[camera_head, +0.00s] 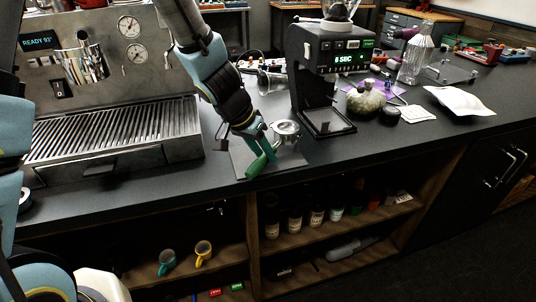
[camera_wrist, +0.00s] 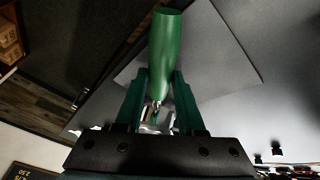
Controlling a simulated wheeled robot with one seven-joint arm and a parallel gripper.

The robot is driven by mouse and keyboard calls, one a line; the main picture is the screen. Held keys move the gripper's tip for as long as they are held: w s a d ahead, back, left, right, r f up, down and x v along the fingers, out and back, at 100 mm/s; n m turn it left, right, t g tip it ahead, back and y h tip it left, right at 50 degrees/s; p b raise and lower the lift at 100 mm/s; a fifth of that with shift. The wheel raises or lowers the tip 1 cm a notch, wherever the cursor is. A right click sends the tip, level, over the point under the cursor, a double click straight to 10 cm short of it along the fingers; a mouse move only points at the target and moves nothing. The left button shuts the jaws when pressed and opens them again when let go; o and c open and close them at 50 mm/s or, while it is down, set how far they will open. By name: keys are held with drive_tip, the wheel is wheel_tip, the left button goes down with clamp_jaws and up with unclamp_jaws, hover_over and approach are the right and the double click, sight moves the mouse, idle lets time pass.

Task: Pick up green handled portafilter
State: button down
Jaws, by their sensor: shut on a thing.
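The green handled portafilter (camera_head: 258,165) is at the counter's front edge in the head view, its green handle pointing down toward the front and its metal basket end (camera_head: 286,128) to the upper right. My gripper (camera_head: 262,147) is shut on it, with dark green fingers on both sides. The basket end is mostly hidden there behind the gripper body. I cannot tell whether the portafilter touches the grey mat (camera_head: 240,160) beneath it.
An espresso machine (camera_head: 110,85) with a drip grate stands at left. A black grinder (camera_head: 325,75) stands just right of my gripper. Open shelves lie below the counter.

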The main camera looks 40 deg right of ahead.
drive_tip(key=shift+r, duration=0.15)
idle(0.3)
wheel_tip(320, 180, up, 18)
idle(0.4)
drive_tip(key=c, duration=1.1)
unclamp_jaws()
clamp_jaws()
